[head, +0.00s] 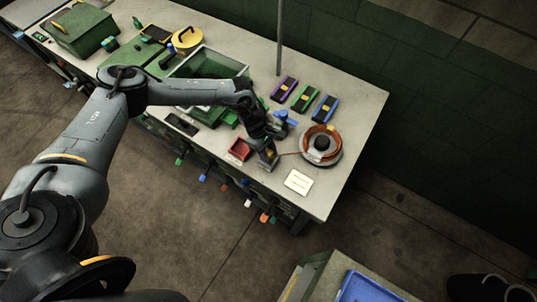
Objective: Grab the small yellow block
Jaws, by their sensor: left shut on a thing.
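My left gripper (268,159) is over the front part of the bench, right of a small red bin. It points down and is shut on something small. A little yellow shows at the fingers, which fits the small yellow block (269,153), but the fingers hide most of it. I cannot tell whether it touches the bench top. My right gripper is not in view.
A red bin (239,150) stands just left of the gripper, and a white card (298,182) lies to its right. A cable spool (321,145) is further right. Purple (284,88), green (305,97) and blue (325,108) devices lie behind. A pole (280,40) rises at the back.

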